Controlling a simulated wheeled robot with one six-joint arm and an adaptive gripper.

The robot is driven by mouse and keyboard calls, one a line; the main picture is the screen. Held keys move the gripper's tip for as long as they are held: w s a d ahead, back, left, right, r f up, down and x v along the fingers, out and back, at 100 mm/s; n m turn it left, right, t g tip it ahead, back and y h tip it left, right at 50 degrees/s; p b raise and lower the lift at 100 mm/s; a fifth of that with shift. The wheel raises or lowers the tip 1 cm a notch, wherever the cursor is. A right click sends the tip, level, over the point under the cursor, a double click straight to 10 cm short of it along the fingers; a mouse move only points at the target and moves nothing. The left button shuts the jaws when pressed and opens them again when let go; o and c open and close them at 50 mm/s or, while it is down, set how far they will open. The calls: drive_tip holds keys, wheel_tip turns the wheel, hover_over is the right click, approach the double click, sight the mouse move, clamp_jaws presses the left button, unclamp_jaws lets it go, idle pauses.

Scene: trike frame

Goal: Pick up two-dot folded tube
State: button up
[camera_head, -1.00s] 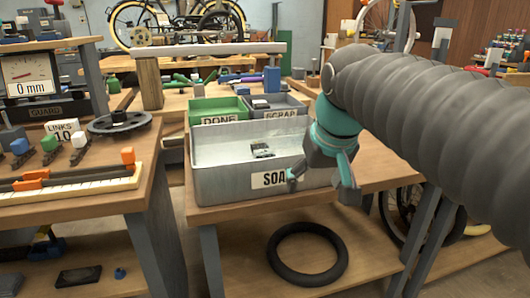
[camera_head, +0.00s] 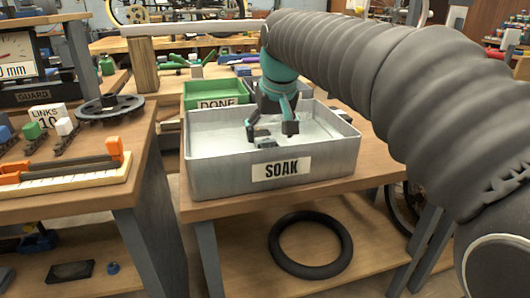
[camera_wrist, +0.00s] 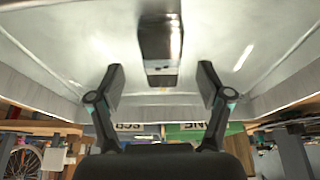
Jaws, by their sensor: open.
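A dark, glossy folded piece (camera_head: 264,144) lies in the grey SOAK tray (camera_head: 215,172). It also shows in the wrist view (camera_wrist: 160,40), with a pale band near its lower end; I cannot make out its dot marks for sure. My gripper (camera_head: 270,132) points down inside the tray, over or beside this piece, and partly hides it. In the wrist view my gripper (camera_wrist: 161,78) has its fingers spread wide, with nothing between the tips. The piece is centred between the finger lines, a little beyond the tips. I cannot tell the height gap.
The tray walls surround my gripper. A green DONE bin (camera_head: 213,93) stands behind the tray. On the left bench are a black chainring (camera_head: 110,106) and an orange-ended gauge (camera_head: 65,172). A black tyre ring (camera_head: 310,245) lies on the lower shelf.

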sight(267, 146)
drive_tip(key=shift+b+x, duration=0.3)
drive_tip(key=shift+x, duration=2.65)
drive_tip(key=shift+a, duration=0.15)
drive_tip(key=shift+r, duration=0.1)
drive_tip(key=c, duration=1.5)
